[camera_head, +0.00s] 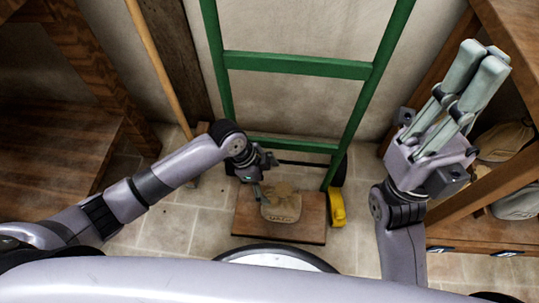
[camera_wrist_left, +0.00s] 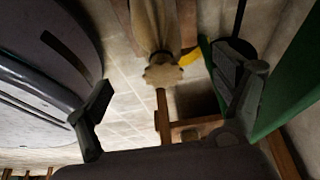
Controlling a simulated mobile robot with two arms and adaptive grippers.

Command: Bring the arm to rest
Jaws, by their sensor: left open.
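My left gripper (camera_head: 262,185) is low over the hand truck, just above and left of a small tan sack (camera_head: 283,207) with printing on it. The sack lies on the wooden board (camera_head: 253,228) at the foot of the green hand truck (camera_head: 297,66). In the left wrist view my left gripper (camera_wrist_left: 170,105) has its fingers wide apart, with nothing held. The sack's gathered neck (camera_wrist_left: 162,74) shows beyond and between the fingertips, apart from them. My right gripper (camera_head: 480,68) is raised at the right, fingers pointing up and close together in the picture; their opening is unclear.
A wooden shelf (camera_head: 500,225) with more sacks (camera_head: 503,142) stands close by my right arm. A wooden bench (camera_head: 50,150) is at the left. A wooden pole (camera_head: 160,70) leans by the wall. A yellow part (camera_head: 337,208) sits beside the board. Tiled floor is clear left of the board.

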